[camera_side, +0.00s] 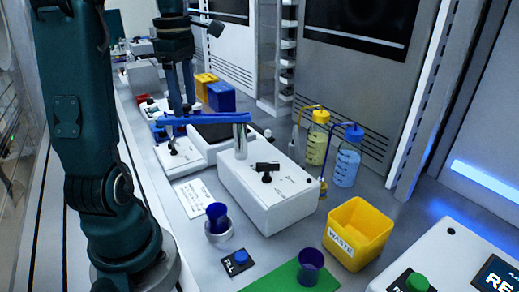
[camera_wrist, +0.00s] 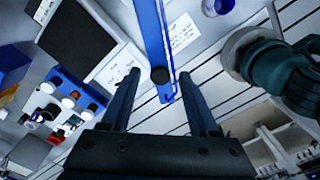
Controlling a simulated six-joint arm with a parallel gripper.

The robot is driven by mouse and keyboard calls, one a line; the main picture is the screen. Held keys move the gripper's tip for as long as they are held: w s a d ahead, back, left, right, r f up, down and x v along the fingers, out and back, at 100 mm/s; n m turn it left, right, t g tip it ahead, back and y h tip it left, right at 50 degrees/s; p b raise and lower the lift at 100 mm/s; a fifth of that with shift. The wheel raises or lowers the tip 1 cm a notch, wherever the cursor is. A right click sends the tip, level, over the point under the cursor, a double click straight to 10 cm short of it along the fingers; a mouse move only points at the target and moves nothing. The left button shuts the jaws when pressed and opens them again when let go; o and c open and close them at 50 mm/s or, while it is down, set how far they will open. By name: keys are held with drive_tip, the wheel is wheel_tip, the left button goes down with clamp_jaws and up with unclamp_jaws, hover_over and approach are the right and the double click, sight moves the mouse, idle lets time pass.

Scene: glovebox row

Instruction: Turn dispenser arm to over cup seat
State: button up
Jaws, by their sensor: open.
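The blue dispenser arm (camera_side: 205,118) is a flat bar on top of a silver post (camera_side: 240,140) on a white dispenser box (camera_side: 265,205). It points left in the side view, away from the cup seat (camera_side: 219,234). A blue cup (camera_side: 216,214) stands in that ring-shaped seat, in front of the box. My gripper (camera_side: 181,108) is open, pointing down at the bar's free end. Whether a finger touches the bar I cannot tell.
A blue FILL button (camera_side: 240,257) sits beside the seat. Another blue cup (camera_side: 311,262) stands on a green mat (camera_side: 284,280). A yellow waste bin (camera_side: 357,233) and yellow and blue bottles (camera_side: 346,160) stand to the right. A black lever (camera_side: 267,168) rises from the box.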

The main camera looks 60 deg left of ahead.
clamp_jaws()
idle(1.4)
